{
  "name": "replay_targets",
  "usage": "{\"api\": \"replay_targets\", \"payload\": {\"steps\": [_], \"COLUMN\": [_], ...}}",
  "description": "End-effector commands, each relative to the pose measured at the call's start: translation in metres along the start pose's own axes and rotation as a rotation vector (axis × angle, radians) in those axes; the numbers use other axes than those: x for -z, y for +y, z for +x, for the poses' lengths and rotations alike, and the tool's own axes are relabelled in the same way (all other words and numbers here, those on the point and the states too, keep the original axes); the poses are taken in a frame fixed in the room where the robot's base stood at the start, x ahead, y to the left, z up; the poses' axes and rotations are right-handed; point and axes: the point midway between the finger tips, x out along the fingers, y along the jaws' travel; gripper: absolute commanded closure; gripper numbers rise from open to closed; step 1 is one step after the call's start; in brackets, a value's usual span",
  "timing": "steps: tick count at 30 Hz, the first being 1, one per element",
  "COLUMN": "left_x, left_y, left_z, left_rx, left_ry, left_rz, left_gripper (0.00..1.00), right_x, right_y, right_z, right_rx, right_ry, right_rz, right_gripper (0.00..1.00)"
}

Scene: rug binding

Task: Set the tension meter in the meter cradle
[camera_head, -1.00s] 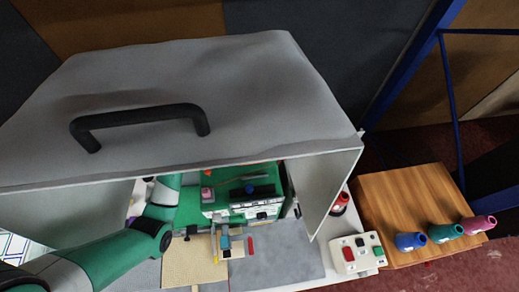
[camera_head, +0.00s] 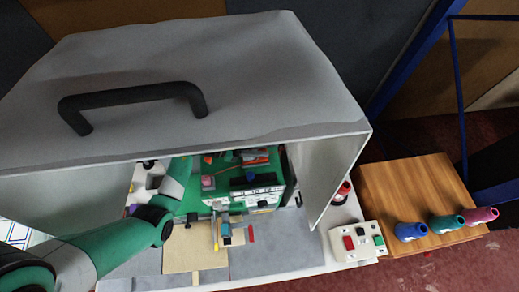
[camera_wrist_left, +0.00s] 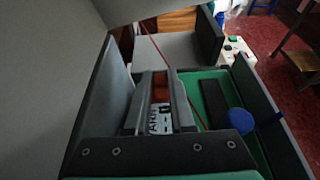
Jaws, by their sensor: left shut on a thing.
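My left gripper (camera_wrist_left: 160,76) is shut in the left wrist view, its two dark fingers side by side. An orange-red thing (camera_wrist_left: 160,93), apparently the tension meter, shows in the gap between them, and little of it is visible. In the head view my left arm reaches under the grey hood, which hides much of the wrist. An orange and grey shape shows over the green bench top (camera_head: 192,207), too small to tell apart from the gripper. I cannot pick out the meter cradle with certainty. My right gripper is not in view.
The grey hood (camera_head: 240,70) with a black handle (camera_head: 130,95) covers the work area, with a side wall (camera_head: 318,180) at right. A switch box (camera_head: 357,243) and a wooden stand (camera_head: 405,185) with coloured bottles lie to the right. A pink block (camera_head: 208,183) sits on the green top.

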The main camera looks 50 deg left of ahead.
Motion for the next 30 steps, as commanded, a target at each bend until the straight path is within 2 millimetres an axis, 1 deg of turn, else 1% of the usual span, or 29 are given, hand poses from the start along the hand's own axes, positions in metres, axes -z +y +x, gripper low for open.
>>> {"api": "replay_targets", "payload": {"steps": [5,9,10,14,15,22,25,28,30], "left_x": [-0.001,0.003,0.002,0.002,0.002,0.002,-0.004,-0.001,-0.001], "left_y": [0.000,0.000,0.000,0.000,0.000,0.000,0.000,0.001,0.001], "left_z": [0.000,0.002,0.001,0.001,0.001,0.001,-0.001,-0.014,-0.029], "left_rx": [-0.001,0.000,0.000,0.000,0.000,0.000,0.000,-0.004,-0.005], "left_ry": [-0.001,-0.001,-0.001,0.000,0.000,0.000,-0.001,-0.002,-0.001], "left_rz": [0.001,0.001,0.001,0.000,0.000,0.000,0.000,-0.001,0.000], "left_gripper": [1.00,1.00,0.75,0.51,0.48,0.48,0.48,0.48,0.48], "right_x": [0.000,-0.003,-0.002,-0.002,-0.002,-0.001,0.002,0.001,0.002], "right_y": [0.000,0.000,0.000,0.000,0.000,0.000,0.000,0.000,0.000], "right_z": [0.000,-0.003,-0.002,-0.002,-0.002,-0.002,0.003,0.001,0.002], "right_rx": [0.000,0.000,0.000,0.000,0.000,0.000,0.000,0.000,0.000], "right_ry": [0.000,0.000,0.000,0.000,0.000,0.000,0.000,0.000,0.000], "right_rz": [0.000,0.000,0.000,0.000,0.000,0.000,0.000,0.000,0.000], "right_gripper": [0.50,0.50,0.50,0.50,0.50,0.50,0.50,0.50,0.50]}}
